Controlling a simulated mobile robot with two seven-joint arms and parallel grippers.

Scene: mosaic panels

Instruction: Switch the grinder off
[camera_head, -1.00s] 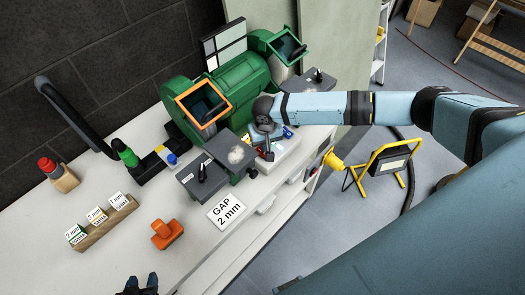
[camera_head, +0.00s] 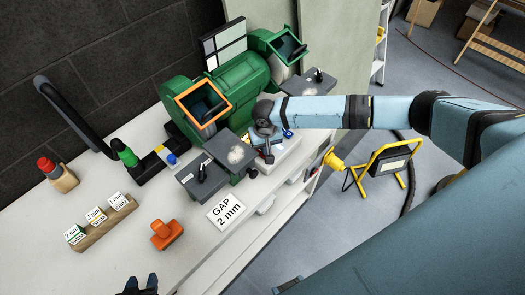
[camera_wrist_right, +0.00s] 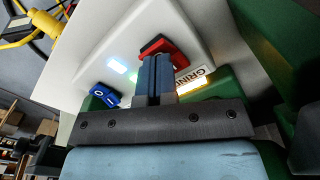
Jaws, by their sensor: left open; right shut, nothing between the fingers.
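The green bench grinder (camera_head: 243,88) stands on the white bench against the dark wall. Its pale switch box at the front is partly hidden by my right arm. In the right wrist view a red switch (camera_wrist_right: 160,46) and a blue switch (camera_wrist_right: 105,95) with a white ring mark sit on the pale panel. My right gripper (camera_wrist_right: 155,62) is shut and empty, its blue fingertips right at the red switch; whether they touch it I cannot tell. It also shows in the head view (camera_head: 266,150). My left gripper (camera_head: 141,284) is open above the bench at the bottom edge.
A "GAP 2 mm" card (camera_head: 227,210), an orange block-like tool (camera_head: 167,234), a wooden holder with gauge tags (camera_head: 103,222) and a red-topped bottle (camera_head: 58,174) lie on the bench. A yellow work lamp (camera_head: 388,163) stands on the floor at right.

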